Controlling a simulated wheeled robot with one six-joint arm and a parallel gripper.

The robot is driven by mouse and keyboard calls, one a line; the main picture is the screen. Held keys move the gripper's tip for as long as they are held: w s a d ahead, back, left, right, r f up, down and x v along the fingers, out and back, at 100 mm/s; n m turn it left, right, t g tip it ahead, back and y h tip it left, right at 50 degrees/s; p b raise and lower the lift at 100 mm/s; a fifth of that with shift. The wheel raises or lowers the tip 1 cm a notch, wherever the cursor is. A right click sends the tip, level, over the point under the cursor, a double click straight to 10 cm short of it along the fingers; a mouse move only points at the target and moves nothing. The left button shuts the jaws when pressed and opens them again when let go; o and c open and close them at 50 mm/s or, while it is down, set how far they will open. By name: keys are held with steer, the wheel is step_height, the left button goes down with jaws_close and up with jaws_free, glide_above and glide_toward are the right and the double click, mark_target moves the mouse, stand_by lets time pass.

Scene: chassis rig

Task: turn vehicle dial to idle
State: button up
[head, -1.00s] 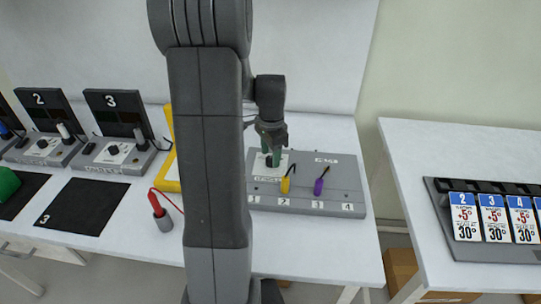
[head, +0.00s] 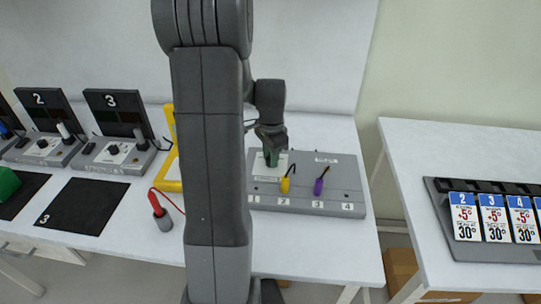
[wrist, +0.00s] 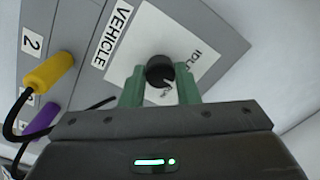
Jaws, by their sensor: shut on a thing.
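The vehicle dial (wrist: 160,70) is a round black knob on a white plate marked VEHICLE (wrist: 112,38). The word IDLE (wrist: 205,60) is printed at the plate's right side in the wrist view. A pale pointer mark shows on the knob's lower right edge, short of the IDLE word. My gripper (wrist: 160,80) has its green fingers on either side of the knob and is shut on it. In the head view my gripper (head: 271,157) is over the back left of the grey panel (head: 335,184), and the knob is hard to make out there.
A yellow plug (head: 285,185) and a purple plug (head: 318,187) with black leads stand on the panel close by. A red probe (head: 156,205) in a grey holder and a yellow frame (head: 170,150) lie to the left. Numbered cards (head: 494,216) are on the right table.

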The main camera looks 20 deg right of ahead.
steer(key=n, duration=0.4)
steer(key=shift+n, duration=2.2)
steer(key=o, duration=1)
steer(key=shift+c, duration=0.2)
step_height(320, 180, up, 14)
steer(key=shift+d, duration=0.2)
steer(key=shift+s+f, duration=0.1)
steer(key=shift+f, duration=0.1)
